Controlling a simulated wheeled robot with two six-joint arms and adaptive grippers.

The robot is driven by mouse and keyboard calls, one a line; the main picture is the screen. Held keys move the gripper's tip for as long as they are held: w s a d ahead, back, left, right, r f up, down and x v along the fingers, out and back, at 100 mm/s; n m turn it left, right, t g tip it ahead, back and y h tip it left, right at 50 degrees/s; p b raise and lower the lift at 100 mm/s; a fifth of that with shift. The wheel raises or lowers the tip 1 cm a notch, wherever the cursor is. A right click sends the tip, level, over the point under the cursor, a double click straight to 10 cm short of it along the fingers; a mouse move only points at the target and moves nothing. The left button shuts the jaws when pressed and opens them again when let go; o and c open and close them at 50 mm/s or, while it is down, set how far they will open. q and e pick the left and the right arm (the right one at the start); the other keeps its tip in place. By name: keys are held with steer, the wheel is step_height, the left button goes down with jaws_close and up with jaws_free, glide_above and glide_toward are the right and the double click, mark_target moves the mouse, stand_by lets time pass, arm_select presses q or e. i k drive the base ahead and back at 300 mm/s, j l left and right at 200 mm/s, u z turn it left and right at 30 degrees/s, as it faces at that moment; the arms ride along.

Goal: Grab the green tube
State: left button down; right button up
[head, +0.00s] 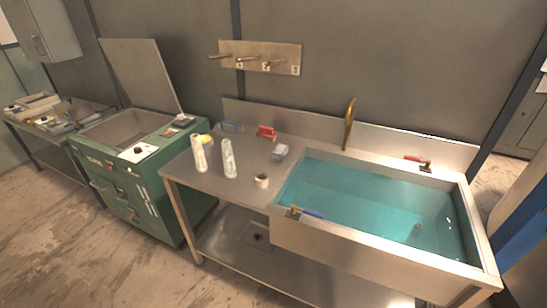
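Two pale upright tubes stand close together on the left part of the steel counter (205,185). The left tube (200,154) looks cream-white. The right tube (228,158) looks grey-white and speckled. I cannot make out a clearly green tube on the counter. Neither of my grippers is in view.
A sink (375,205) with blue-green water fills the counter's right side, below a brass faucet (349,123). A small cup (262,181), a grey block (280,152) and a red item (266,132) stand near the tubes. A green machine (120,175) with a raised lid is left.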

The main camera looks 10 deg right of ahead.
mark_target(230, 171)
steer(key=i+j+z, duration=0.25)
steer(key=j, duration=0.15)
steer(key=i+j+z, duration=0.25)
steer(key=j, duration=0.2)
steer(key=j+z, duration=0.3)
steer(key=j, duration=0.15)
steer(key=i+j+z, duration=0.1)
steer(key=j+z, duration=0.15)
steer(key=j, duration=0.25)
steer(key=j+z, duration=0.25)
steer(key=j, duration=0.25)
